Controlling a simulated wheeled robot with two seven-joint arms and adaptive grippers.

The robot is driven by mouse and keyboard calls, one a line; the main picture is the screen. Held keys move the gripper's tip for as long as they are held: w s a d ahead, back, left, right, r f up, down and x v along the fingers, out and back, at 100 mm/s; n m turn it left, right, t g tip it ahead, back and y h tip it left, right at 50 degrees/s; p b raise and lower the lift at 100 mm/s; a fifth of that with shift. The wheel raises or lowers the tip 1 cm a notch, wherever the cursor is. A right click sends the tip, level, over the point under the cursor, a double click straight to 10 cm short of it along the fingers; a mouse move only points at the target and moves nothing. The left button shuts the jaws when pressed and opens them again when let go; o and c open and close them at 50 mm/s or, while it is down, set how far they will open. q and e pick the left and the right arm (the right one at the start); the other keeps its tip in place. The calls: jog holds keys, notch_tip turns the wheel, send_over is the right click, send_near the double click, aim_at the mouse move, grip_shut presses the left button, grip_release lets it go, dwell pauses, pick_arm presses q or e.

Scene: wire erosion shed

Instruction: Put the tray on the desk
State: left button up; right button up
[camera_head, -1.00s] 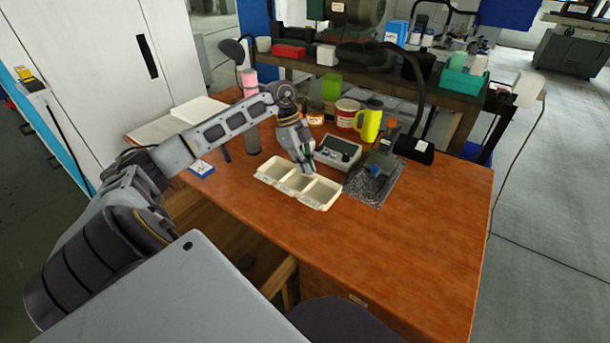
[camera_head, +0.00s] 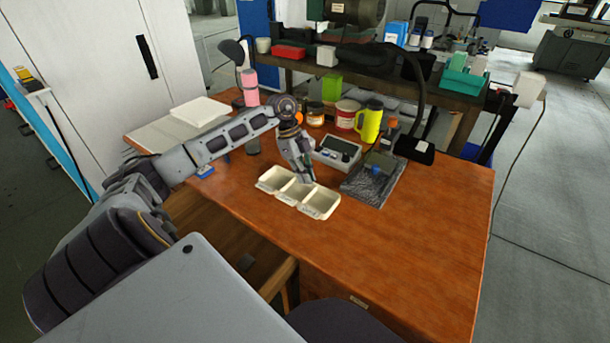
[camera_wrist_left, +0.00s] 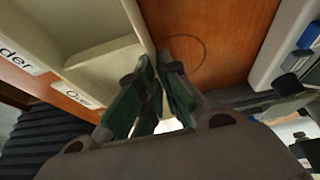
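The tray (camera_head: 289,202), cream with three compartments in a row, is at the desk's (camera_head: 400,240) middle left. I cannot tell whether its underside touches the wood. My left gripper (camera_head: 308,181) points down at the tray's far side. In the left wrist view its fingers (camera_wrist_left: 160,72) are closed on either side of the tray's long wall; the tray (camera_wrist_left: 105,50) shows on the left with white labels, partly cut off, and bare desk (camera_wrist_left: 215,35) lies on the right. The compartments look empty. My right gripper is out of view.
A yellow jug (camera_head: 369,122) and tins (camera_head: 346,113) stand farther back. The desk's front right is clear.

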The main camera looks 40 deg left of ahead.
pick_arm(q)
jog(key=o, duration=0.4)
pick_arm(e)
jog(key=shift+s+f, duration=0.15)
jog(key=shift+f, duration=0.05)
pick_arm(q)
jog(key=shift+r, duration=0.1)
jog(key=shift+a+r, duration=0.15)
jog(key=shift+r, duration=0.15)
jog(key=shift+a+r, duration=0.1)
jog(key=shift+r, duration=0.25)
jog(key=p+v, duration=0.2)
jog(key=v, duration=0.8)
jog(key=shift+r, duration=0.3)
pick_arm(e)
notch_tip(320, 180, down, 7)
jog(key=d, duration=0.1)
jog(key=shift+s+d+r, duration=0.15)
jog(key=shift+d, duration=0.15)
pick_arm(q)
jog(key=shift+a, duration=0.1)
